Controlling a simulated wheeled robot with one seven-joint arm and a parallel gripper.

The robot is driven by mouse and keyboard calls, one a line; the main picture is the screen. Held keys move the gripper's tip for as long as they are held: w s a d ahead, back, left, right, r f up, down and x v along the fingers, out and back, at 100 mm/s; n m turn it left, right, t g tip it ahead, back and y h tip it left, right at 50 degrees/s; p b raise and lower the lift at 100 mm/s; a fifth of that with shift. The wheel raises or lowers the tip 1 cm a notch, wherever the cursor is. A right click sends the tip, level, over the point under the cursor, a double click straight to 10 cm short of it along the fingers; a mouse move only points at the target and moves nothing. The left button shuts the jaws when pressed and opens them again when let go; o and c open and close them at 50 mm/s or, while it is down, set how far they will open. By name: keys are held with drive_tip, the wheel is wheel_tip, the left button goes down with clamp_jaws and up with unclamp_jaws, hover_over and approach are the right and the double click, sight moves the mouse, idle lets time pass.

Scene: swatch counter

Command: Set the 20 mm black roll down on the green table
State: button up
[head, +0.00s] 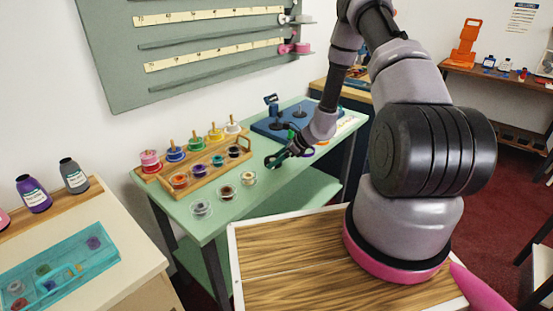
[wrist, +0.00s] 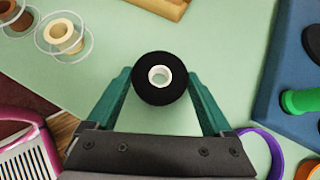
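The black roll (wrist: 160,97), a black ring with a white core, sits between the two teal fingertips of my gripper (wrist: 160,80) in the wrist view. The fingertips meet its sides, and my gripper appears shut on it. In the head view my gripper (head: 277,158) is over the green table (head: 225,218), near its front edge, right of the wooden rack. The roll is small and dark there. I cannot tell how high above the tabletop it is. The green table (wrist: 100,85) also shows below the roll in the wrist view, bare around it.
A wooden rack (head: 206,180) with several coloured rolls stands left of my gripper. Clear-flanged spools (head: 202,208) lie near the table's front. A blue base (head: 268,127) with black parts stands behind. In the wrist view a purple ring (wrist: 272,150) lies close at the right.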

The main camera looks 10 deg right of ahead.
drive_tip(key=shift+o, duration=0.9)
drive_tip(key=shift+r, duration=0.15)
drive_tip(key=v, duration=1.2)
drive_tip(key=s+a+r+n, duration=0.2)
drive_tip(key=r+n, duration=0.1)
drive_tip(key=r, duration=0.5)
drive_tip(key=s+a+r+n+h, duration=0.15)
drive_tip(key=r+n, duration=0.25)
drive_tip(key=r, duration=0.5)
drive_tip(key=s+a+r+n+y, duration=0.1)
drive_tip(key=s+a+r+n, duration=0.15)
drive_tip(key=r, duration=0.55)
drive_tip(key=s+d+r+n+t+h, duration=0.2)
drive_tip(key=s+r+n+h, duration=0.3)
drive_tip(key=s+r+n, duration=0.5)
drive_tip(key=s+d+r, duration=0.1)
drive_tip(key=s+r, duration=0.5)
drive_tip(key=s, duration=0.3)
drive_tip(key=shift+s+d+t, duration=0.25)
drive_tip(key=shift+s+t, duration=0.05)
drive_tip(key=shift+s, duration=0.1)
